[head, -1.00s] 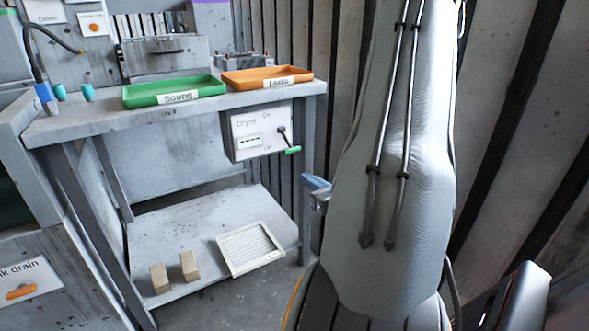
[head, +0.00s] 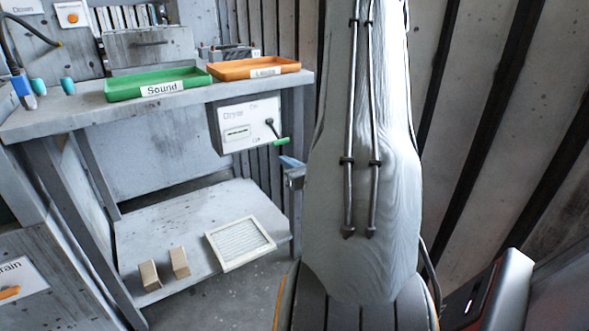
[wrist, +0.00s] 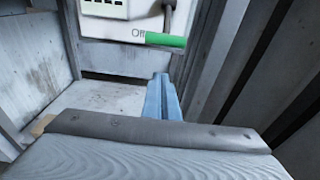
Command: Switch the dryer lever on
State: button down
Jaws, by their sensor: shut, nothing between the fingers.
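The dryer box (head: 235,138) is white and hangs under the right end of the bench, marked On at the top and Off at the bottom. Its lever (head: 281,141) has a dark arm and a green grip, angled down beside the Off mark. The green grip also shows in the wrist view (wrist: 166,40), right of the Off lettering. My gripper (head: 291,161) has blue fingers, shut and empty, just below and right of the green grip. In the wrist view my fingers (wrist: 162,98) lie together below the grip, with a small gap showing; contact is not visible.
The bench top (head: 60,118) carries a green Sound tray (head: 120,92) and an orange tray (head: 230,72). A lower shelf (head: 190,212) holds a framed filter (head: 240,243) and two wooden blocks (head: 179,262). A bench leg (head: 296,205) and a ribbed wall (head: 470,130) stand close by.

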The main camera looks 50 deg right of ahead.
aim_at(275, 132)
jog(key=shift+w+r, duration=0.15)
jog(key=shift+r, duration=1.75)
jog(key=shift+d, duration=0.1)
